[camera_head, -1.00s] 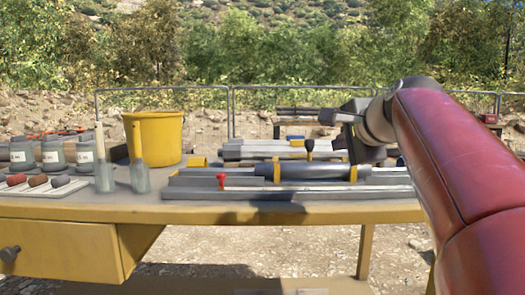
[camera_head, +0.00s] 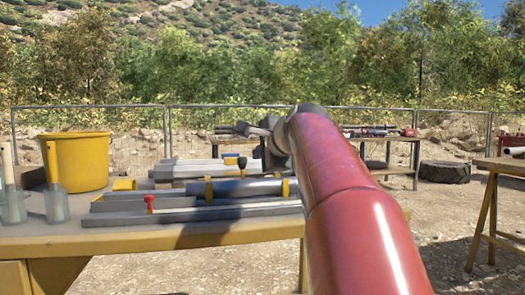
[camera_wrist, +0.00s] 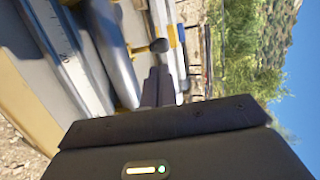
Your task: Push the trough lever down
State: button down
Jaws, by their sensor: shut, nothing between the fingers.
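A grey metal trough assembly (camera_head: 190,217) lies on the yellow-edged table, with a dark cylinder (camera_head: 235,189) held by yellow bands. A small lever with a red knob (camera_head: 150,203) stands upright at its front left. A dark-knobbed lever (camera_head: 242,163) stands upright farther back; a dark knob (camera_wrist: 160,45) also shows in the wrist view, just above the fingers in the picture. I cannot tell which is the trough lever. My gripper (camera_wrist: 158,85) is shut and empty, apart from the knob. In the head view my red arm hides part of the trough's right end.
A yellow bucket (camera_head: 76,163) and glass jars (camera_head: 56,204) stand on the table's left. A wire fence (camera_head: 135,125) and back tables (camera_head: 385,141) lie behind. A tyre (camera_head: 445,172) lies on the ground and a wooden trestle table (camera_head: 497,170) stands at the right.

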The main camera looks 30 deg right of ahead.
aim_at(244, 160)
jog(key=x, duration=0.7)
jog(key=shift+w+f, duration=0.1)
jog(key=shift+w, duration=0.3)
